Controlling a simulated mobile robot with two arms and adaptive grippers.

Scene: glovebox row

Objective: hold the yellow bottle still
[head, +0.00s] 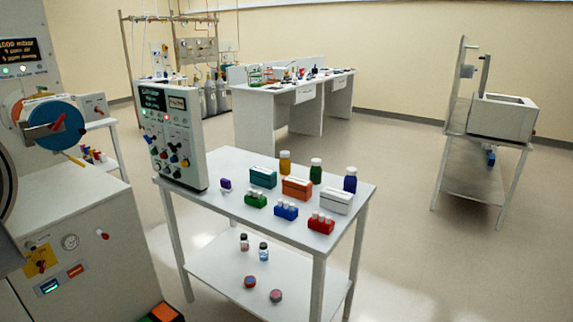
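The yellow bottle (285,164) has a white cap and stands upright near the back edge of the white table (227,161). It is behind the gap between a teal box (263,178) and an orange box (297,188), which hide little of it. A green bottle (316,172) and a blue bottle (350,181) stand to its right, apart from it. Neither of my grippers is in view, and nothing is touching the yellow bottle.
A white box (336,202) and small green, blue and red racks (321,224) stand in front of the bottles. A control panel (172,140) stands at the table's left end. A large cabinet (85,235) is at left. Open floor (440,260) lies to the right.

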